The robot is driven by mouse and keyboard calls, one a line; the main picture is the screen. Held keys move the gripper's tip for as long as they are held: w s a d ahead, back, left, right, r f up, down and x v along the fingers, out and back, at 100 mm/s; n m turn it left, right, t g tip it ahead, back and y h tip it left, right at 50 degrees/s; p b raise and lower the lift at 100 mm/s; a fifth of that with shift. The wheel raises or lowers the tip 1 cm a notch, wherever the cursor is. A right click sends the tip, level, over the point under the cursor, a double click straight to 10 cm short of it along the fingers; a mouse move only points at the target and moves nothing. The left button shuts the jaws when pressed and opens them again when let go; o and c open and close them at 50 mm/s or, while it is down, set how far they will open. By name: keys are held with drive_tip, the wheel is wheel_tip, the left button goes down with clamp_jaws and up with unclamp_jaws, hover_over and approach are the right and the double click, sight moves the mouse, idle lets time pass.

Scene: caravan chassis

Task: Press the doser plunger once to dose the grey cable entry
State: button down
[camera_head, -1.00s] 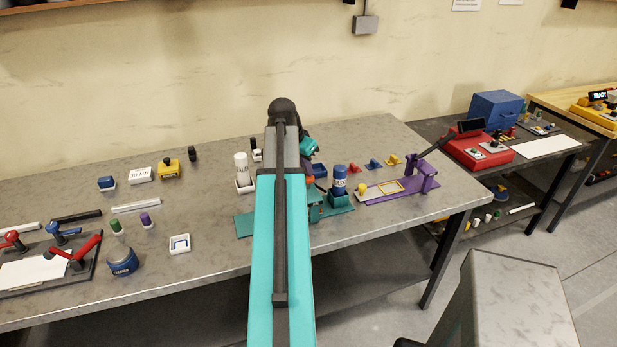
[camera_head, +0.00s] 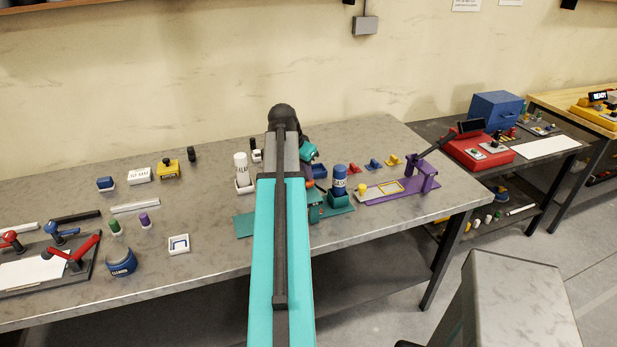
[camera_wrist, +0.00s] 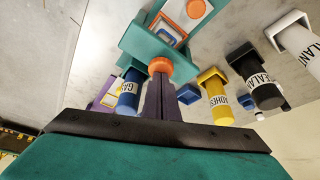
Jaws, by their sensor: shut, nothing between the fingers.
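The teal doser (camera_wrist: 140,42) stands at the top of the wrist view, with an orange round plunger knob (camera_wrist: 160,66) on its near side. My gripper (camera_wrist: 161,80) is shut and empty, its dark fingers together and their tips at the lower edge of the knob. I cannot tell whether they touch it. Behind the knob a pale plate with a blue outline (camera_wrist: 168,37) shows; I cannot make out the grey cable entry for certain. In the head view the teal base (camera_head: 244,225) is partly hidden by my arm, which also hides the fingers.
A blue cartridge (camera_wrist: 129,92), a yellow one (camera_wrist: 217,98), a black one (camera_wrist: 262,92) and a white one (camera_wrist: 298,45) stand around the doser. A purple fixture (camera_head: 400,187) stands right of it. The table's front strip is mostly clear.

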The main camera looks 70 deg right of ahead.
drive_tip(key=shift+r, duration=0.15)
wheel_tip(320, 180, up, 9)
drive_tip(key=p, duration=0.5)
idle(1.3)
idle(0.6)
